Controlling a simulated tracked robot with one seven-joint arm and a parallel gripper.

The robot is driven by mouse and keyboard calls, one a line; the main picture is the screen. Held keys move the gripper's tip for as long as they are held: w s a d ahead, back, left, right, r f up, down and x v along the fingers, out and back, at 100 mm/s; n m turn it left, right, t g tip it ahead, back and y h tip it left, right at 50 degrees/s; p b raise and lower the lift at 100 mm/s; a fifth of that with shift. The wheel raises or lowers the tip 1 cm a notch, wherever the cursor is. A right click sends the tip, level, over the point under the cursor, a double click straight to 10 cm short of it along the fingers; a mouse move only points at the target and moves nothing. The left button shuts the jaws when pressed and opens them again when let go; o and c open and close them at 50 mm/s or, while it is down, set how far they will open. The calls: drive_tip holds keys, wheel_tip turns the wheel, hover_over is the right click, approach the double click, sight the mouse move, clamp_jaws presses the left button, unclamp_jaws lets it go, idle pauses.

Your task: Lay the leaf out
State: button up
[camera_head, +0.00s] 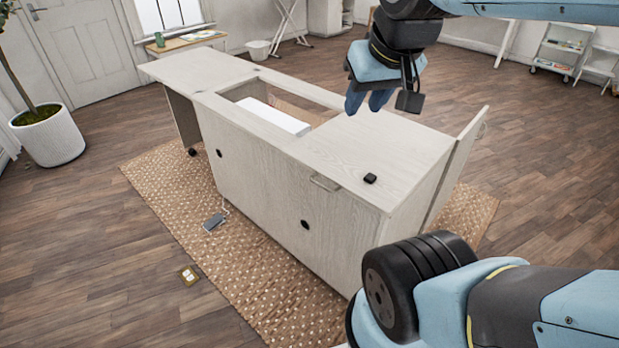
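A pale wood sewing cabinet (260,170) stands on a woven rug. At its left end a flat leaf (198,68) extends level with the top, over a panel with a caster. The top's right part is a closed flat panel (375,150), with a bar handle (325,184) near its front edge. At the right end an upright panel (458,165) with a small handle stands angled out from the cabinet. My gripper (369,102) points down above the back of the top's right part, with nothing visible in it. Its fingers look close together; any gap is unclear.
A white block (275,116) shows in the top's opening. A small black object (370,178) sits on the top. A pedal (214,221) lies on the rug (240,270). A potted plant (48,135) stands left. Open floor surrounds the rug.

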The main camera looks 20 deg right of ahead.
drive_tip(key=shift+w, duration=0.15)
drive_tip(key=w+f+n+g, duration=0.2)
drive_tip(key=w+f+n, duration=0.1)
drive_tip(key=w+f, duration=0.8)
drive_tip(key=w+f+n+g+h, duration=0.1)
drive_tip(key=w+f, duration=0.5)
drive_tip(key=f, duration=0.7)
drive_tip(key=w+f+n+g+h, duration=0.1)
drive_tip(key=w+f, duration=0.5)
drive_tip(key=f, duration=0.7)
drive_tip(key=shift+d+f+n, duration=0.3)
drive_tip(key=shift+d+n, duration=0.1)
clamp_jaws()
idle(0.4)
